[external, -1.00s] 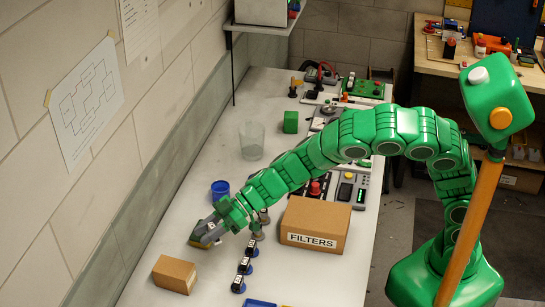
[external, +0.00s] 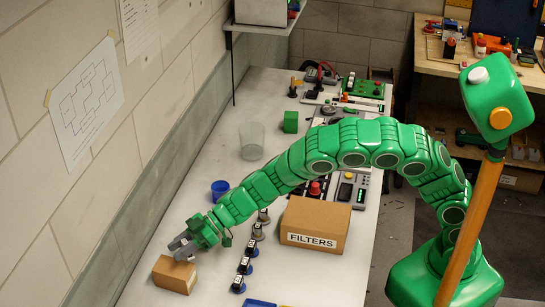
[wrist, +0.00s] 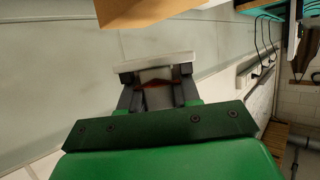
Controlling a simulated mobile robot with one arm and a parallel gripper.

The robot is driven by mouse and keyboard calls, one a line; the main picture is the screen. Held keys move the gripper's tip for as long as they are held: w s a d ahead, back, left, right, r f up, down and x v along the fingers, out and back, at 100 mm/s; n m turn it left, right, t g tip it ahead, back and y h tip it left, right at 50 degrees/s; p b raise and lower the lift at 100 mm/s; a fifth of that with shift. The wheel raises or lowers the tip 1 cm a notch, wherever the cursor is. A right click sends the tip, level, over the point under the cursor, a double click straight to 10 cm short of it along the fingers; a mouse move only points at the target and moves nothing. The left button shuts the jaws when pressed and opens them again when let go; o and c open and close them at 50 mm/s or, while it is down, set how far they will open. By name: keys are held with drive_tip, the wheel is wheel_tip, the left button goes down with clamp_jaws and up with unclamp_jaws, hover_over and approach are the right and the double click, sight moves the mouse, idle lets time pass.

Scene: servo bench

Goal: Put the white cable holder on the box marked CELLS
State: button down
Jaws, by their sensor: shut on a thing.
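My gripper (external: 182,248) is low over the near left of the bench, just behind and above a small brown box (external: 174,275). No readable lettering shows on that box, so I cannot tell its marking. In the wrist view my gripper (wrist: 156,74) is shut on a pale thing (wrist: 155,64), which looks like the white cable holder and spans the fingertips. Its full shape is hidden. A brown box face (wrist: 145,8) shows at the top of the wrist view, apart from the held thing.
A larger box marked FILTERS (external: 312,242) stands right of my arm. Between them is a row of small black-and-blue items (external: 245,266). A blue cup (external: 220,190), a clear glass (external: 251,140) and a green cube (external: 290,122) stand farther back. The wall is close on the left.

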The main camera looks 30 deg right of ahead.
sight(181, 263)
drive_tip(key=shift+w+a+f, duration=0.15)
drive_tip(key=shift+a+f, duration=0.05)
drive_tip(key=shift+f, duration=1.75)
drive_tip(key=shift+f, duration=0.1)
drive_tip(key=c, duration=0.8)
unclamp_jaws()
drive_tip(key=v, duration=1.2)
